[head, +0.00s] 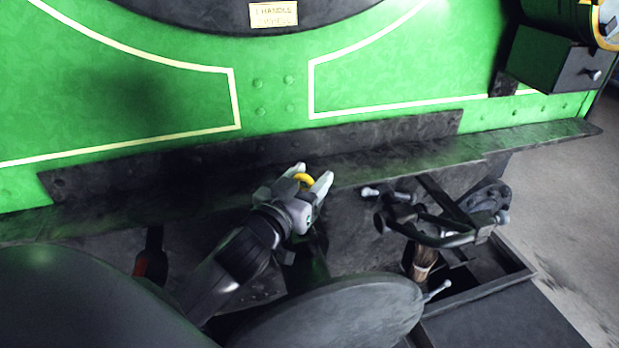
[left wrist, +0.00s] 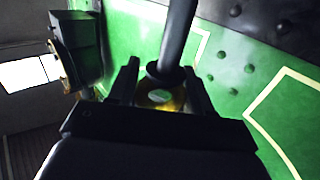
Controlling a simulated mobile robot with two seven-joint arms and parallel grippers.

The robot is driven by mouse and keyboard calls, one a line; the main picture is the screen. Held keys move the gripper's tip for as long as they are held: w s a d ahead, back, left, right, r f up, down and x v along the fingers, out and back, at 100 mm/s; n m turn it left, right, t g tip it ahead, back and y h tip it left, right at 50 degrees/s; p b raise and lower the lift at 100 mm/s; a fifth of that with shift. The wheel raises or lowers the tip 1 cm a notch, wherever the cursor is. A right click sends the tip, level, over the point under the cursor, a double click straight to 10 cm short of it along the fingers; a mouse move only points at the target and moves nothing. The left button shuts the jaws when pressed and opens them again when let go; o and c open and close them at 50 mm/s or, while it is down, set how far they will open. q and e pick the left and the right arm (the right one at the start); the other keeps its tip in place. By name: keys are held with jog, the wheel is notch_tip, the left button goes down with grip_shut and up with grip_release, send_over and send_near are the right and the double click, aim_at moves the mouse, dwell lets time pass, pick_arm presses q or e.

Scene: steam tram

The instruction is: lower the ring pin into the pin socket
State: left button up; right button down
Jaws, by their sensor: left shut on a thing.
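My left gripper (head: 317,179) is shut on the ring pin, with its yellow ring (head: 304,180) between the fingers, in front of the dark ledge below the green panel. In the left wrist view the yellow ring (left wrist: 170,105) sits between the dark fingers of the gripper (left wrist: 162,92). A dark round shaft with a collar (left wrist: 175,40) extends from the ring, away from the gripper. In the head view this shaft is hidden or too dark to make out. I cannot pick out the pin socket in either view. My right gripper is not in view.
The green panel (head: 130,95) stands behind a long dark ledge (head: 400,168). Right of the gripper are dark levers with pale knobs (head: 440,232), a brush (head: 424,262) and an open dark box (head: 490,290). A dark rounded seat-like shape (head: 335,318) lies below. Floor shows at far right.

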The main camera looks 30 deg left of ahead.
pick_arm(q)
jog(key=shift+w+a+f+b, duration=0.2)
jog(key=shift+a+f+b, duration=0.05)
jog(key=shift+f+b, duration=0.55)
jog(key=shift+w+a+f+b, duration=0.2)
jog(key=shift+a+f+b, duration=0.05)
jog(key=shift+f+b, duration=0.45)
jog(key=shift+w+a+f+b, duration=0.2)
jog(key=shift+a+f+b, duration=0.05)
jog(key=shift+f+b, duration=0.55)
jog(key=shift+f, duration=0.25)
